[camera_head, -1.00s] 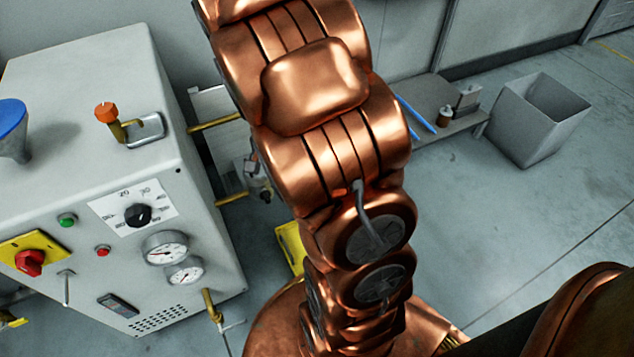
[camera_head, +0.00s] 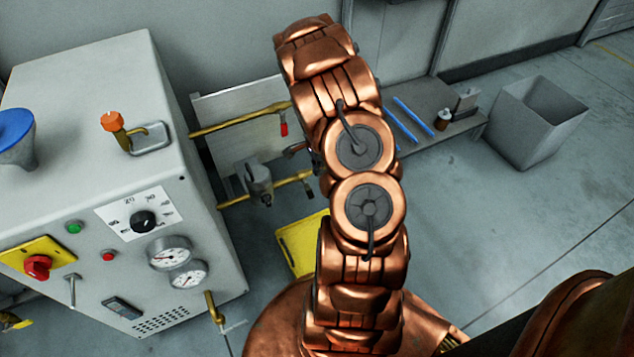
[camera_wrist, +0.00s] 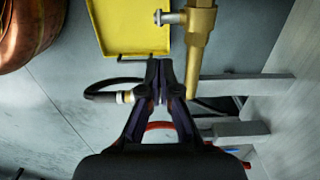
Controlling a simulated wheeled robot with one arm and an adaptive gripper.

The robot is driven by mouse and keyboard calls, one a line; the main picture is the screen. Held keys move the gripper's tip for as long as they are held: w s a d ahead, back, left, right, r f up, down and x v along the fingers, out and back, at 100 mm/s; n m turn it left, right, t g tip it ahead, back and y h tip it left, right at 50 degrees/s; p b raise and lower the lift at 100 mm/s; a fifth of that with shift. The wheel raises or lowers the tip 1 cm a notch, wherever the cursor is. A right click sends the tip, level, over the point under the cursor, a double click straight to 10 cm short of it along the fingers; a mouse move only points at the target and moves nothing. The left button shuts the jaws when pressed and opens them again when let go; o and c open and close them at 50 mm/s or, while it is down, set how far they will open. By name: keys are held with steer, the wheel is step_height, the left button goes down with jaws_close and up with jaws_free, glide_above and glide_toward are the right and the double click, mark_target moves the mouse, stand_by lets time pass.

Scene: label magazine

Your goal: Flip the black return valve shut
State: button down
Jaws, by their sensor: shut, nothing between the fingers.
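In the head view the lower brass pipe (camera_head: 285,181) runs right from the cabinet and carries a small dark piece (camera_head: 308,188), possibly the black return valve's handle. It is too small to be sure. The upper brass pipe (camera_head: 235,121) has a red lever (camera_head: 284,129) hanging down. In the wrist view my gripper (camera_wrist: 161,70) is shut and empty, just left of a brass pipe (camera_wrist: 201,50) with a side stem. A black bent piece (camera_wrist: 100,90) lies left of the fingers; I cannot tell whether it is the valve handle. My arm hides most of the gripper in the head view.
The grey cabinet (camera_head: 70,130) with gauges and knobs stands at left. A grey fitting (camera_head: 259,180) sits on the lower pipe. A yellow tray (camera_head: 298,243) lies below; it also shows in the wrist view (camera_wrist: 125,30). A grey bin (camera_head: 535,120) stands at right, with clear floor before it.

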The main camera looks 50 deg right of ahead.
mark_target(310, 194)
step_height(310, 194, down, 10)
steer(key=b, duration=0.2)
steer(key=shift+b, duration=0.35)
steer(key=shift+a+r, duration=0.1)
steer(key=shift+a, duration=0.05)
steer(key=shift+w+a+f+p, duration=0.2)
steer(key=shift+a+f+p, duration=0.15)
steer(key=shift+p, duration=0.45)
steer(key=shift+f, duration=0.1)
